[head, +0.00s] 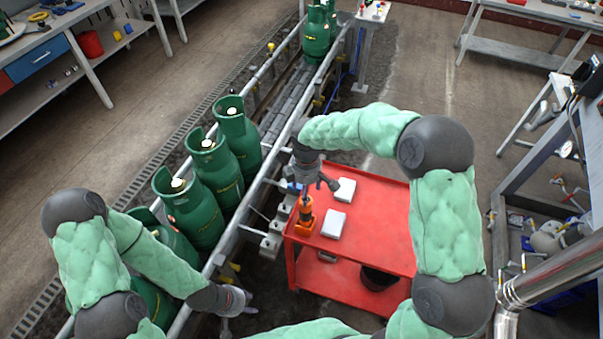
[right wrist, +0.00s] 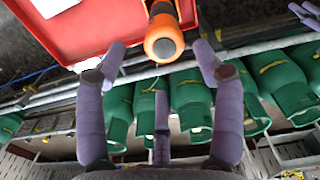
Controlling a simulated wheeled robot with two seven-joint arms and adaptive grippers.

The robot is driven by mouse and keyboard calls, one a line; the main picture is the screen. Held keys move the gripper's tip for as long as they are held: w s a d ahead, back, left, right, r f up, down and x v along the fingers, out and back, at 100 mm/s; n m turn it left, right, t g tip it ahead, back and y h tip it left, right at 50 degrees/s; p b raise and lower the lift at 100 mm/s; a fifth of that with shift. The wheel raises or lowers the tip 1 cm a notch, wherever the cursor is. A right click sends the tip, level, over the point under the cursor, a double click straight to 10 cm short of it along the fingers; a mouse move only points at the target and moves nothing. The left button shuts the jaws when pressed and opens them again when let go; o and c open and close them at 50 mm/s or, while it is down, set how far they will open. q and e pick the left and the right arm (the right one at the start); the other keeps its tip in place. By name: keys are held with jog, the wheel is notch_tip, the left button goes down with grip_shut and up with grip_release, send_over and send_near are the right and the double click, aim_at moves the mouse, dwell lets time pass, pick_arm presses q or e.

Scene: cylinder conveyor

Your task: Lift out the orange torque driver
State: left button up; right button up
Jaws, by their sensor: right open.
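The orange torque driver (head: 306,216) stands upright at the left edge of the red cart's top in the head view. In the right wrist view the driver (right wrist: 164,38) shows end-on, with a round orange rim and a grey face. My right gripper (head: 316,186) is above it in the head view. Its open fingers (right wrist: 159,52) lie to either side of the driver in the right wrist view, with gaps on both sides. How the driver's lower end is held is hidden. My left gripper (head: 243,303) hangs by the conveyor's near end, away from the cart; its jaw opening is unclear.
The red cart (head: 375,205) carries two pale boxes, one (head: 334,224) close right of the driver, another (head: 345,190) behind it. A conveyor rail (head: 235,238) with several green gas cylinders (head: 215,175) runs along the cart's left. The cart's right part is clear.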

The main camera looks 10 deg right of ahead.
aim_at(306, 209)
jog(key=shift+s+f, duration=0.2)
jog(key=shift+s, duration=0.15)
pick_arm(q)
jog(key=shift+s+f+b, duration=0.35)
jog(key=shift+f+b, duration=0.5)
jog(key=shift+b, duration=0.05)
pick_arm(e)
notch_tip(306, 209, down, 10)
jog(key=shift+f, duration=0.1)
jog(key=c, duration=1.4)
pick_arm(q)
jog(key=shift+r+p, duration=2.75)
pick_arm(e)
jog(key=shift+o, duration=0.2)
jog(key=shift+r, duration=3.9)
jog(key=shift+w, duration=0.1)
